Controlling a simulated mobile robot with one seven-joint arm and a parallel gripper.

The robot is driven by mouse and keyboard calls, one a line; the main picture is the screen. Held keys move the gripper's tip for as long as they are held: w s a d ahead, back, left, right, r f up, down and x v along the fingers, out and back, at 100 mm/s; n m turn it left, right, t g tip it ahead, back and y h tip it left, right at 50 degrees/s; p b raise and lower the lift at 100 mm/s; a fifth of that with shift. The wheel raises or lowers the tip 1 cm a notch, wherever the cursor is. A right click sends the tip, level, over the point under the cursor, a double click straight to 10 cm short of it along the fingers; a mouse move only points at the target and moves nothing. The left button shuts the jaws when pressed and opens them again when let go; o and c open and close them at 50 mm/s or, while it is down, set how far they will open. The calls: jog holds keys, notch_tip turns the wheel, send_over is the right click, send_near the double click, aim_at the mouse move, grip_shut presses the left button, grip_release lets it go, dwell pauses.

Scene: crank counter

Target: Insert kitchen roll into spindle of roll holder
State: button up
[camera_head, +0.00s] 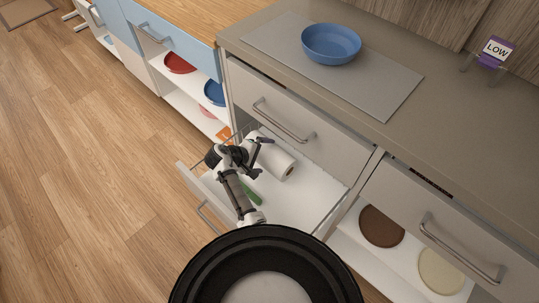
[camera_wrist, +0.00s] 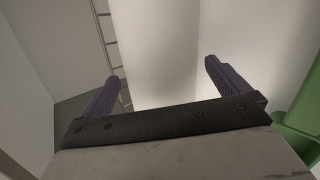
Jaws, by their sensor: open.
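The white kitchen roll (camera_head: 278,158) lies on its side in the open drawer (camera_head: 306,203), near its back left. My gripper (camera_head: 255,147) is down in the drawer, at the left end of the roll. In the wrist view my gripper (camera_wrist: 161,72) is open, with one purple finger on each side of the roll (camera_wrist: 162,40). The fingers look apart from the roll, with gaps showing. I cannot make out a roll holder or its spindle in either view.
A green object (camera_head: 250,194) lies in the drawer beside my arm; green also shows at the wrist view's right edge. Drawer walls are close around my gripper.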

jog(key=shift+w+d+f, duration=0.2)
jog(key=shift+d+f, duration=0.1)
jog(key=c, duration=0.7)
jog(key=shift+c, duration=0.5)
jog(key=shift+r, duration=0.15)
